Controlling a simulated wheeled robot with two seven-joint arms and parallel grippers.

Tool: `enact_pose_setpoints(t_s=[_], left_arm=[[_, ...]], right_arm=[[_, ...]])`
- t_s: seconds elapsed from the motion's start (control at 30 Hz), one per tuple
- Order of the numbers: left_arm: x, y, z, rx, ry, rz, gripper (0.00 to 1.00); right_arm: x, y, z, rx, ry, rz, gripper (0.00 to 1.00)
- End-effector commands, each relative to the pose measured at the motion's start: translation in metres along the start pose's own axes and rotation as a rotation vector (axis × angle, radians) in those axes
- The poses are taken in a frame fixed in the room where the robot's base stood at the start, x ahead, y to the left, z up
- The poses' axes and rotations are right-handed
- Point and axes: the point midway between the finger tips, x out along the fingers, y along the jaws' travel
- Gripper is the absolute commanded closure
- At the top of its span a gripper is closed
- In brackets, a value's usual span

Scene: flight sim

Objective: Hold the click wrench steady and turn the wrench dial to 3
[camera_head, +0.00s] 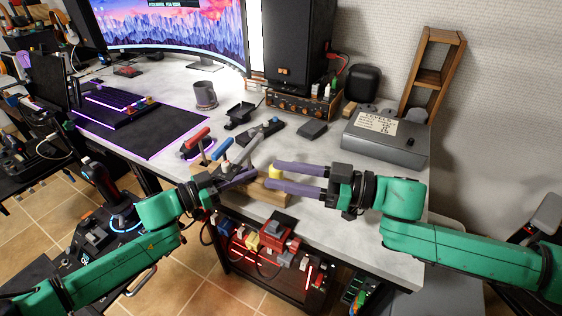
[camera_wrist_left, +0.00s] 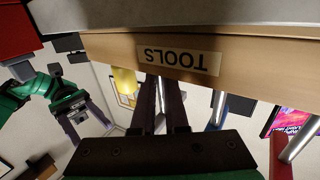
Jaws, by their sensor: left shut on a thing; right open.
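The slanted grey metal tool (camera_head: 250,149), which looks like the click wrench, stands in the wooden block (camera_head: 271,195) at the desk's front edge. My left gripper (camera_head: 252,173) is shut on it; in the left wrist view, a thin silver strip shows between the closed fingers (camera_wrist_left: 158,85). A yellow cylindrical part (camera_head: 275,172) is beside it, also seen in the left wrist view (camera_wrist_left: 125,82); I cannot tell whether it is the dial. No dial number is readable.
The block carries a "TOOLS" label (camera_wrist_left: 178,57). Red-handled (camera_head: 196,138) and blue-handled (camera_head: 222,149) tools stand close left of the wrench. A grey box (camera_head: 385,139) sits at the back right. The desktop right of my right gripper is clear.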

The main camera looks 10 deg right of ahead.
Motion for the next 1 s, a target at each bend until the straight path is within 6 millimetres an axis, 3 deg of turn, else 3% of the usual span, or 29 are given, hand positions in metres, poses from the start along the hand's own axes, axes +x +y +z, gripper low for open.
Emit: enact_pose_setpoints(t_s=[0.03, 0.1, 0.47, 0.57, 0.83, 1.0], left_arm=[[0.000, 0.000, 0.000, 0.000, 0.000, 0.000, 0.77], [0.000, 0.000, 0.000, 0.000, 0.000, 0.000, 0.54], [-0.005, -0.001, 0.000, 0.000, -0.001, -0.001, 0.54], [-0.021, -0.001, 0.001, 0.000, -0.003, -0.004, 0.54], [-0.093, -0.001, 0.002, -0.001, -0.005, -0.003, 0.54], [-0.118, 0.000, 0.001, 0.000, -0.002, -0.001, 0.54]], right_arm=[[0.000, 0.000, 0.000, 0.000, 0.000, 0.000, 0.49], [0.000, 0.000, 0.000, 0.000, 0.000, 0.000, 0.49], [0.000, 0.000, 0.000, 0.000, 0.000, 0.000, 0.49], [0.000, 0.000, 0.000, 0.000, 0.000, 0.000, 0.49], [0.000, 0.000, 0.000, 0.000, 0.000, 0.000, 0.49], [0.000, 0.000, 0.000, 0.000, 0.000, 0.000, 0.49]])
